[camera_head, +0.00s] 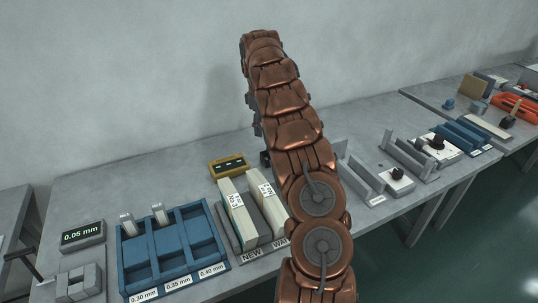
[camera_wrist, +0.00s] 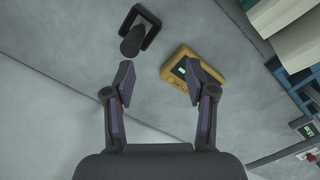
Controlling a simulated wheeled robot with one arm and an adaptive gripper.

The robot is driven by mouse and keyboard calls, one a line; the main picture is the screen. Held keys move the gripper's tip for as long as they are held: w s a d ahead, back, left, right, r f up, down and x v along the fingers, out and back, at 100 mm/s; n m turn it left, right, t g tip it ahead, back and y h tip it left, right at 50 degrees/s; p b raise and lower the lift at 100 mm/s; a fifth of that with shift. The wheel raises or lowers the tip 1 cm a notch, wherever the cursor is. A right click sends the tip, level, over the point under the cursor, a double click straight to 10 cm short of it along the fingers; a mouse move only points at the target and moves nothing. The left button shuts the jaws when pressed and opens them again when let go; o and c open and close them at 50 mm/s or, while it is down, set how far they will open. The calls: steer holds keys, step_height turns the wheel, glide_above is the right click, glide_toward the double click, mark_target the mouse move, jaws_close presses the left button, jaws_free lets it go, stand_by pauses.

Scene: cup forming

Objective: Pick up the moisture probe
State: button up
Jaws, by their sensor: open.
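My gripper (camera_wrist: 161,72) is open and empty in the wrist view, above the grey bench top. Just beyond the left fingertip is a dark cylindrical grip (camera_wrist: 131,46), probably the moisture probe, beside a black U-shaped holder (camera_wrist: 151,23). I cannot tell how the probe sits in the holder. A yellow meter box (camera_wrist: 177,62) with a small display lies beyond the right finger, which covers part of it. The yellow box (camera_head: 229,166) also shows in the head view, at the back of the bench. In the head view my arm hides the gripper.
A blue tray (camera_head: 122,247) with compartments and a gauge reading 0.05 mm (camera_head: 83,235) stand at the left. Grey racks (camera_head: 360,176) are to the right.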

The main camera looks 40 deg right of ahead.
steer(key=shift+n, duration=0.4)
steer(key=d+f, duration=0.1)
steer(key=d, duration=0.1)
steer(key=d+f, duration=0.1)
steer(key=f, duration=0.1)
steer(key=shift+w+d+f, duration=0.15)
steer(key=shift+d, duration=0.25)
steer(key=shift+d+f+t+y, duration=0.3)
steer(key=shift+d+f, duration=0.1)
steer(key=shift+f, duration=1.15)
steer(key=shift+w+a+f+p, duration=0.15)
steer(key=shift+f+p, duration=0.5)
steer(key=shift+f, duration=0.7)
steer(key=shift+w+a+f+p, duration=0.1)
steer(key=shift+f+p, duration=0.5)
steer(key=shift+f, duration=0.7)
steer(key=shift+c, duration=0.3)
jaws_close()
